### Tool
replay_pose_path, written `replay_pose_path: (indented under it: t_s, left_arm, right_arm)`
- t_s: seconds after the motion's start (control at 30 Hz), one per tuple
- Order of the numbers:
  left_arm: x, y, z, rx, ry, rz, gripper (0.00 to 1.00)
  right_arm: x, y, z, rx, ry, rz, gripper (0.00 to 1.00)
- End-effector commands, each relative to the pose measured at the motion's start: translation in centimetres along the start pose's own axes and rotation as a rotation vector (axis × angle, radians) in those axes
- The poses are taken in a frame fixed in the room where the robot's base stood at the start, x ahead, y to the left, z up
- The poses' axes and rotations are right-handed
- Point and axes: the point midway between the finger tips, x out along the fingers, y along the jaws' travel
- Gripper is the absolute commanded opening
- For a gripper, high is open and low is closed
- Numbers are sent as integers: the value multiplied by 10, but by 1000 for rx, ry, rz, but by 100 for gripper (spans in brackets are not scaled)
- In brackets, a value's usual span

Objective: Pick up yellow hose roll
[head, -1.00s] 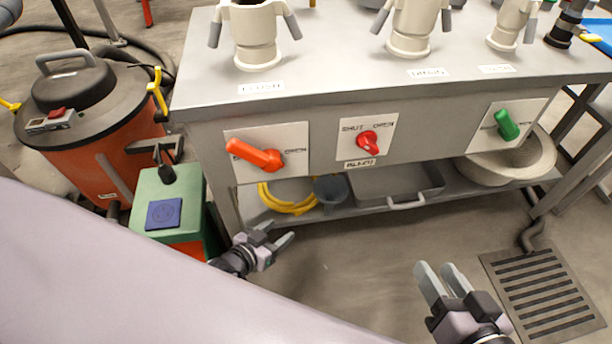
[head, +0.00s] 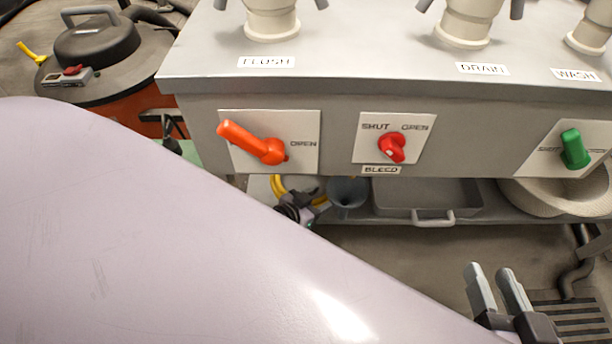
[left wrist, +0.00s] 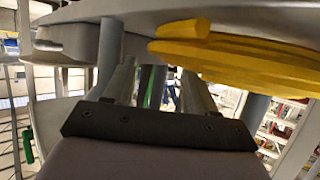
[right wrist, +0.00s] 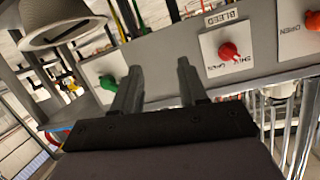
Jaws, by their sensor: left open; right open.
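The yellow hose roll (head: 277,186) lies on the lower shelf under the bench, mostly hidden in the head view by my left gripper and arm. In the left wrist view the yellow hose (left wrist: 240,58) fills the upper right, close to the fingers. My left gripper (head: 318,197) is at the shelf beside the roll; its fingers (left wrist: 165,88) are open with no hose visible between them. My right gripper (head: 497,285) is open and empty, low in front of the bench; its fingers show in the right wrist view (right wrist: 158,85).
A grey funnel (head: 348,194) and a grey tray (head: 425,197) stand right of the roll on the shelf (head: 390,220). The bench front above carries orange (head: 255,143), red (head: 393,149) and green (head: 574,150) handles. A floor drain (head: 570,315) lies at lower right.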

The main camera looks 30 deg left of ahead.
Motion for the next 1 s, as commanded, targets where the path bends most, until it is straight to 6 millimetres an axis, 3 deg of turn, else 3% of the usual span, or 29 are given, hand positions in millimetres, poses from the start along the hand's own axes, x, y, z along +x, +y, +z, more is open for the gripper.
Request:
replay_pose_path:
  t_s: [0.2,0.47,0.5,0.67,1.0]
  left_arm:
    - [24,0,2,-1,0,0,56]
    - [25,0,0,-1,-1,0,56]
    - [25,0,0,-1,-1,0,53]
    - [25,1,0,-1,-1,0,1]
    - [24,1,-4,-2,3,1,0]
  right_arm:
    - [-6,7,3,-70,43,29,43]
    - [-7,7,0,-80,50,32,43]
    - [-7,7,0,-80,50,32,43]
    - [-7,7,0,-80,49,32,43]
    - [-8,6,-2,-77,48,30,43]
